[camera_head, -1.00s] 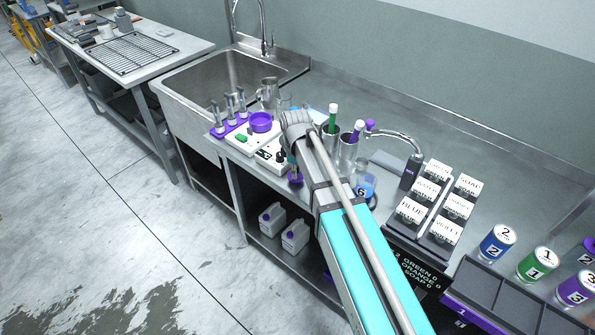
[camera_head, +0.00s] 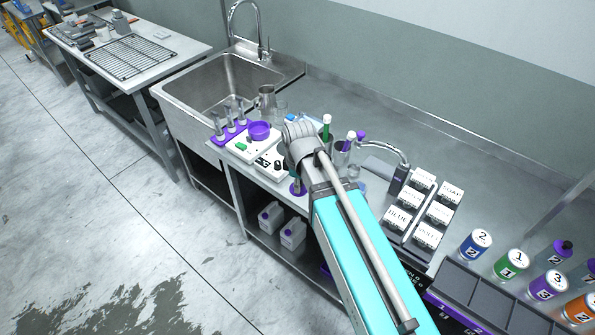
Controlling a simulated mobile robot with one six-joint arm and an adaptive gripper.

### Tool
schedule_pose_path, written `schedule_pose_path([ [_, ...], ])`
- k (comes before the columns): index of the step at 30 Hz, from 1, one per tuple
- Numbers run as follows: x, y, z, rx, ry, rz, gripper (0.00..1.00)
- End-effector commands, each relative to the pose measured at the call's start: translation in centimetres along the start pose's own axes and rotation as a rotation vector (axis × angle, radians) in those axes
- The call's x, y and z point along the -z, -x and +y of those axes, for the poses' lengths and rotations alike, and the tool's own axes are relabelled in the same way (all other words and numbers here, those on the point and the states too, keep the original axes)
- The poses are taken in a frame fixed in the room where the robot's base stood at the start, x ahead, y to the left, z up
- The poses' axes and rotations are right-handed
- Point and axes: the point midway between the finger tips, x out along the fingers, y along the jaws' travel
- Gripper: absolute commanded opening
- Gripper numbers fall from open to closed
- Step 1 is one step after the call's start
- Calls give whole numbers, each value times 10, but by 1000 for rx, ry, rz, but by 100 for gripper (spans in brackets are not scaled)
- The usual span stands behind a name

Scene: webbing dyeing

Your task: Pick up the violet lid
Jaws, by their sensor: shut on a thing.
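My gripper (camera_head: 294,172) points down below the end of my arm, mostly hidden by the arm. It appears shut on the violet lid (camera_head: 297,188), a small violet round piece seen just under the fingers near the counter's front edge. I cannot tell its exact height. A violet bowl-like ring (camera_head: 259,130) stands apart to the left on the counter.
A white device (camera_head: 272,163) and a violet rack (camera_head: 229,131) lie left of my arm. Steel cups with markers (camera_head: 343,147), a curved tap (camera_head: 397,155), labelled boxes (camera_head: 423,203) and numbered cans (camera_head: 511,263) stand right. The sink (camera_head: 228,82) is behind left.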

Motion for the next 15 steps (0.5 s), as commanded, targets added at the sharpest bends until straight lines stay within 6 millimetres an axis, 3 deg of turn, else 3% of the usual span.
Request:
schedule_pose_path([
  [6, -11, 11, -20, 0, 0, 0, 0],
  [15, -16, 15, -30, 0, 0, 0, 0],
])
